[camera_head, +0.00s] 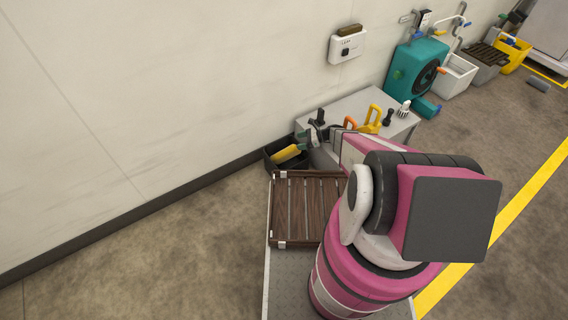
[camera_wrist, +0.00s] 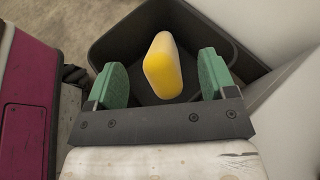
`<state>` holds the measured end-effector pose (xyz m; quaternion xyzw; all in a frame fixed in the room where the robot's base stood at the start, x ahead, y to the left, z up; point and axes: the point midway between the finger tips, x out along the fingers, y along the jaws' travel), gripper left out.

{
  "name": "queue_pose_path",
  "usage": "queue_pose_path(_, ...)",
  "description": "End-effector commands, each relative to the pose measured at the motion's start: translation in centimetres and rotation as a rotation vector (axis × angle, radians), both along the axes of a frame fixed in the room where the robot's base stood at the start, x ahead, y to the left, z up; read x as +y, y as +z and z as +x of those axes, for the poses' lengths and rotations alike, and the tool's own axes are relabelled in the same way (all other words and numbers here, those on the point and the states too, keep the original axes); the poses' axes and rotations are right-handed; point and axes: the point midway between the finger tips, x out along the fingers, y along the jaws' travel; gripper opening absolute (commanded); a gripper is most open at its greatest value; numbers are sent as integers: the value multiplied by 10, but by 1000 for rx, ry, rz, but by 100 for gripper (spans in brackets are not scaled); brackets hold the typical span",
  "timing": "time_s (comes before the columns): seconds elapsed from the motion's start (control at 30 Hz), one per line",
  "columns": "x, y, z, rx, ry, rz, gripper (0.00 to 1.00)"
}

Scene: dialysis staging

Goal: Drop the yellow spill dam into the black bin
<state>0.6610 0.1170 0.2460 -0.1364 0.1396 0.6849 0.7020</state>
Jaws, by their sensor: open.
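The yellow spill dam (camera_wrist: 163,66) shows between and beyond my two green fingertips in the wrist view, over the inside of the black bin. My gripper (camera_wrist: 163,75) is open, with a gap on each side of the dam. The black bin (camera_wrist: 108,42) lies below and around it; whether the dam touches the bin's floor I cannot tell. In the head view the yellow dam (camera_head: 287,153) shows at the mouth of the black bin (camera_head: 288,168), beside my gripper (camera_head: 302,146). Part of the bin is hidden by the dam and gripper.
A slatted brown wooden rack (camera_head: 300,207) is in front of the bin. A light table (camera_head: 367,104) with yellow and dark tools stands to the right. A teal machine (camera_head: 412,72) stands farther back. The wall is close behind the bin; floor at left is clear.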

Motion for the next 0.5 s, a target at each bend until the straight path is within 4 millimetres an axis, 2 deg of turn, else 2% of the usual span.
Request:
queue_pose_path(0.17,0,10,-1,-1,0,0,77)
queue_pose_path(0.37,0,46,-3,-2,1,1,77)
queue_pose_path(0.5,22,60,-23,0,2,0,77)
